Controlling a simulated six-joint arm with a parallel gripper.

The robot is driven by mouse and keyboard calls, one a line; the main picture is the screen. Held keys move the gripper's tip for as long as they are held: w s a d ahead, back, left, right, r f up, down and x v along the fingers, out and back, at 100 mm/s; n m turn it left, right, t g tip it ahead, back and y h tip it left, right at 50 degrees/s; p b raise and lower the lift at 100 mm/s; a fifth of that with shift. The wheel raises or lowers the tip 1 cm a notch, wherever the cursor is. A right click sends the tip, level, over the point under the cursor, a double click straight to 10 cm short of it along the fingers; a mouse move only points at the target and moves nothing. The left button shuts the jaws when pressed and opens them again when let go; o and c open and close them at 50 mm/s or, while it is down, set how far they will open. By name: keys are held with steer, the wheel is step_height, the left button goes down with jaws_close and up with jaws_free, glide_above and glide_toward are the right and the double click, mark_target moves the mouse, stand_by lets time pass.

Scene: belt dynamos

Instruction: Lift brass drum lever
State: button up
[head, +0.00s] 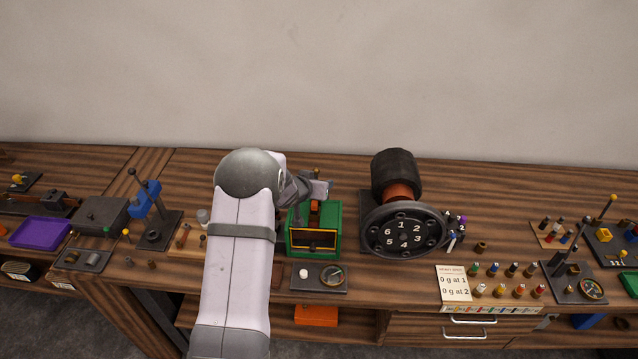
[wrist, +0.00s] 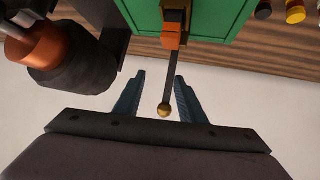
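A grey lever rod (wrist: 169,70) with a brass ball end (wrist: 164,110) extends from an orange block (wrist: 172,36) on a green box in the wrist view. The green box (head: 299,240) stands near the middle of the bench in the head view. My gripper (wrist: 160,76) is open, with its two blue-grey fingers on either side of the rod and ball. Gaps show on both sides, and neither finger appears to touch. In the head view my gripper (head: 319,188) is above the green box, and my arm hides much of the lever.
A black drum (head: 395,170) and a numbered dial wheel (head: 403,252) stand close right of the box. A small gauge plate (head: 314,285) lies in front of it. Bottles and a score card (head: 453,283) are further right. A blue-handled stand (head: 146,198) is on the left.

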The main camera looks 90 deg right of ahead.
steer(key=b+v, duration=0.2)
steer(key=v, duration=0.5)
steer(key=shift+b, duration=0.3)
steer(key=shift+a+r+m, duration=0.1)
steer(key=shift+a+m, duration=0.05)
steer(key=shift+m, duration=0.15)
stand_by(0.5)
